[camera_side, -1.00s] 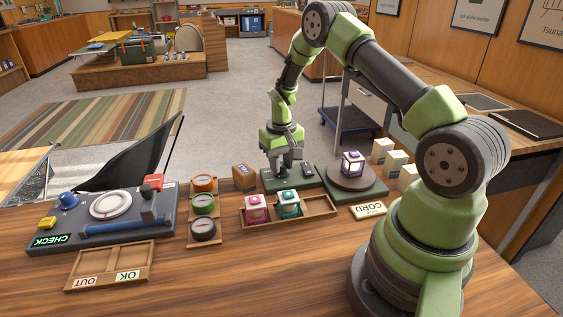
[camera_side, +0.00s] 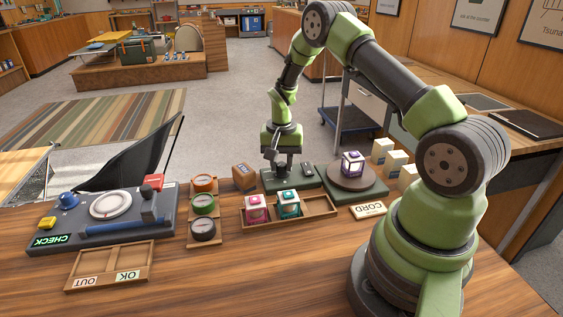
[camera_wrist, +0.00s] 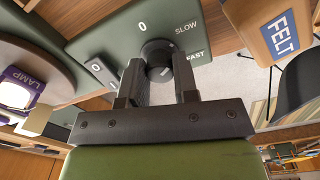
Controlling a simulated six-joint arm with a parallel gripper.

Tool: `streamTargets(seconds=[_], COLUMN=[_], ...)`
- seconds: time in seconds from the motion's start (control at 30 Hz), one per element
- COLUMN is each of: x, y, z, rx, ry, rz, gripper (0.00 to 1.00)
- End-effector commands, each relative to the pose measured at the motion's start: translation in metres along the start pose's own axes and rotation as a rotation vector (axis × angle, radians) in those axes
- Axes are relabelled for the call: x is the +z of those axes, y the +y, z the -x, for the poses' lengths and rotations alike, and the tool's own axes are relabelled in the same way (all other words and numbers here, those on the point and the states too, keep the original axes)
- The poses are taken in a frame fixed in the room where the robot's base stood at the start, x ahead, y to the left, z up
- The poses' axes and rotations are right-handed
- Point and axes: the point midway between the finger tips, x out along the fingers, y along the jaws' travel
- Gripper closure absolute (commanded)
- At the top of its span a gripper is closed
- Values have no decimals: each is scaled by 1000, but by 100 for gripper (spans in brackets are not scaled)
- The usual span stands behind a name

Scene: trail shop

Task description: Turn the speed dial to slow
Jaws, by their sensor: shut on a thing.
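The speed dial (camera_wrist: 156,48) is a dark round knob on a green control plate (camera_wrist: 112,32), marked 0, SLOW and FAST in the wrist view. My gripper (camera_wrist: 159,70) is shut on the dial, one finger on each side. A small pale mark shows on the knob between the fingers; which label it points to is not clear. In the side view my gripper (camera_side: 281,173) reaches straight down onto the green plate (camera_side: 273,186), and its fingers hide the dial.
A turntable (camera_side: 345,181) with a purple lamp (camera_side: 352,162) stands right of the plate. A brown FELT box (camera_side: 243,176) stands close on the left. Bare tabletop (camera_side: 270,270) lies at the front.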

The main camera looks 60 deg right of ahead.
Motion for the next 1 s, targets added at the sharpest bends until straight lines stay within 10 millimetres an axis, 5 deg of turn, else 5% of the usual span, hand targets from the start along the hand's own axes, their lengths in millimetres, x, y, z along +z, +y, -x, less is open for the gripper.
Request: streamTargets(seconds=[0.3, 0.33, 0.43, 0.77, 1.0], x=[0, 0, 0, 0, -1], y=[0, 0, 0, 0, -1], z=[1, 1, 1, 4, 43], rx=[0, 0, 0, -1, -4], ry=[-1, -1, -1, 1, 5], rz=[-2, -2, -2, 0, 0], gripper=[96, 67, 46, 46, 46])
